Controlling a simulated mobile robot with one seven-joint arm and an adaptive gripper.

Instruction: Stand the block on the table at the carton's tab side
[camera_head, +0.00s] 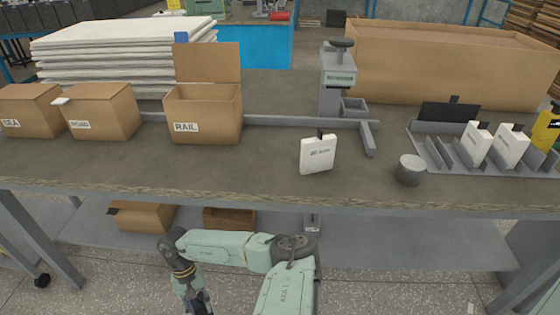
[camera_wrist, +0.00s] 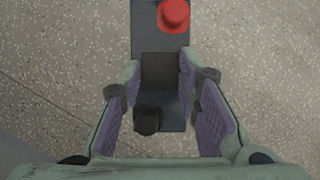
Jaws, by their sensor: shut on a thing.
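My gripper (camera_wrist: 160,78) is shut on a dark grey block (camera_wrist: 145,35) with a red round cap and a black round cap, held between purple pads over the speckled floor. In the head view my gripper (camera_head: 198,303) is low at the bottom edge, in front of the table (camera_head: 260,175); the block cannot be made out there. Three cartons stand at the table's left: a left one (camera_head: 35,112), a middle one (camera_head: 105,115) with a small white tab at its upper left, and one marked RAIL (camera_head: 215,112) with its lid up and a blue patch near the lid's left corner.
A white pack (camera_head: 317,155) stands mid-table, with a grey cylinder (camera_head: 409,170) to its right. A rack (camera_head: 440,155) with white packs is at the right. A grey post (camera_head: 338,80) and a large box (camera_head: 450,65) stand behind. The table front before the cartons is clear.

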